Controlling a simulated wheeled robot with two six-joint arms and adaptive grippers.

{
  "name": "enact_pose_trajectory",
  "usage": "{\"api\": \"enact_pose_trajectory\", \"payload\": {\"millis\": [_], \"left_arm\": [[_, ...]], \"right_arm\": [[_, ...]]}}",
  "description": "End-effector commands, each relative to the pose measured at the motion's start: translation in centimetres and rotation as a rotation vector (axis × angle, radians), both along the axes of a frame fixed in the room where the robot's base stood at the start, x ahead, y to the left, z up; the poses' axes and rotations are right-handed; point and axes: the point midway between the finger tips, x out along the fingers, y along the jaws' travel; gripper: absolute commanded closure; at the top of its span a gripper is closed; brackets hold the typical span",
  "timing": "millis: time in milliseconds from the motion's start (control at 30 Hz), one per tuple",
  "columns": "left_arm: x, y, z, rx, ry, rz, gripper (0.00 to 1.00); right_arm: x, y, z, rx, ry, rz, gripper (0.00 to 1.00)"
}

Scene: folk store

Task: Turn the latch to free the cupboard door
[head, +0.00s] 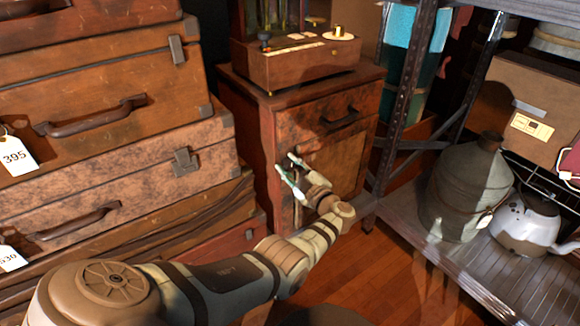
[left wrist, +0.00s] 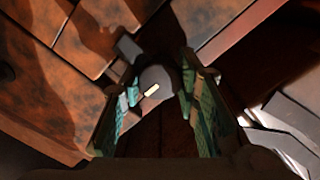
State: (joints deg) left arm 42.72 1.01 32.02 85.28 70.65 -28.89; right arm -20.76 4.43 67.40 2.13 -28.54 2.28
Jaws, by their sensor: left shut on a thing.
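The wooden cupboard (head: 245,110) stands at the back centre, with its brown door (head: 346,165) below a drawer. My left gripper (head: 287,164) reaches to the left edge of the door, and its fingers hide the latch in the head view. In the left wrist view, the latch (left wrist: 158,78) is a dark round knob with a small pale mark, between the two teal-padded fingers of my left gripper (left wrist: 157,92). The fingers are shut on it. The door looks closed against the cupboard front. My right gripper is in neither view.
Stacked brown suitcases (head: 120,150) stand close on the left. A wooden instrument (head: 300,62) sits on the cupboard top. A metal shelf (head: 395,205) with a grey can (head: 468,190) and a kettle (head: 528,222) stands on the right. Some wooden floor (head: 390,265) is clear in front.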

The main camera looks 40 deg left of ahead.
Motion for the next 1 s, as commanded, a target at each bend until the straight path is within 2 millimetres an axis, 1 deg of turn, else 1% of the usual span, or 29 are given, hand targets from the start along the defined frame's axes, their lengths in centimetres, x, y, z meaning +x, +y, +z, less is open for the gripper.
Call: {"api": "enact_pose_trajectory", "payload": {"millis": [333, 567, 767, 1000], "left_arm": [[0.0, 0.0, -0.1, -0.015, -0.049, -0.001, 0.99], [0.0, 0.0, -0.2, -0.053, -0.177, -0.001, 0.99], [0.0, 0.0, -0.3, -0.102, -0.344, -0.001, 0.99], [0.0, 0.0, -0.4, -0.169, -0.564, -0.001, 0.99]], "right_arm": [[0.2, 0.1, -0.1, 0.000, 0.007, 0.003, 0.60], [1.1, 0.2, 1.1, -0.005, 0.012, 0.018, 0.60], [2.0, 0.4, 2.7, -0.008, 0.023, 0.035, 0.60], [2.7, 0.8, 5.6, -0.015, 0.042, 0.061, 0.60]]}}
